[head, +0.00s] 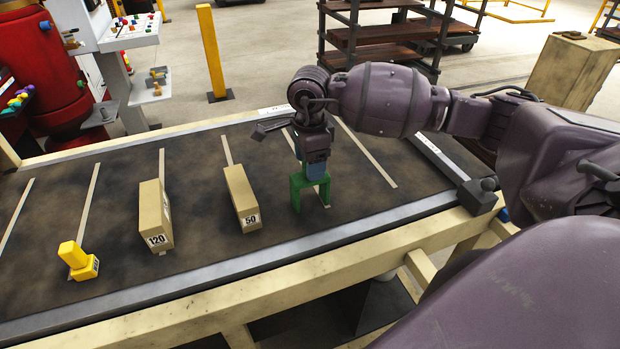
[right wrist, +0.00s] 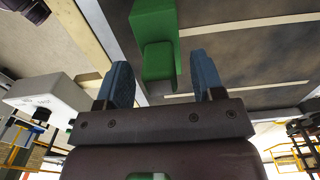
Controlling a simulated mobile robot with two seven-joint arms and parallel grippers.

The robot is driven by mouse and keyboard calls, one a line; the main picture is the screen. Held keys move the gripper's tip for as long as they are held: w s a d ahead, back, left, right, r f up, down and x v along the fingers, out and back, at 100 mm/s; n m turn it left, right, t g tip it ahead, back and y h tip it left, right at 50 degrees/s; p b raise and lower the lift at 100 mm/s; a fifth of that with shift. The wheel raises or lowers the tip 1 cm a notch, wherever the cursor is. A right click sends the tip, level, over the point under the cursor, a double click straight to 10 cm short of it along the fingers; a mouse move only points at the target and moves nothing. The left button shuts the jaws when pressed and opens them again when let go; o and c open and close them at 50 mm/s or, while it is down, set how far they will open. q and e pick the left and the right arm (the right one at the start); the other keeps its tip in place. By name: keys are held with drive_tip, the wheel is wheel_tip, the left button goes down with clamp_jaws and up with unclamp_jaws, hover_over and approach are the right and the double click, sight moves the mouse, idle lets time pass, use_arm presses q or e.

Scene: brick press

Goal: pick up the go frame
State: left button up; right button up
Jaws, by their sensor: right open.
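The green frame (head: 297,192), which I take as the go frame, stands upright on the dark table mat like an arch with legs. It also shows in the right wrist view (right wrist: 155,30), with a raised green block on it. My right gripper (head: 316,168) is directly above the frame, pointing down. In the right wrist view its blue fingers (right wrist: 161,75) are apart, one on each side of the green block, with gaps visible. Whether a finger touches it I cannot tell. The gripper hides part of the frame's top in the head view. My left gripper is not in view.
Left of the frame stand a tan block marked 50 (head: 241,196), a tan block marked 120 (head: 154,212) and a yellow piece (head: 77,258). Pale strips cross the mat. A metal rail (head: 240,268) edges the table's front. The mat between pieces is clear.

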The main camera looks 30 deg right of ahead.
drive_tip(key=shift+f, duration=0.95)
drive_tip(key=c, duration=1.1)
drive_tip(key=shift+r, duration=0.1)
drive_tip(key=shift+c, duration=0.2)
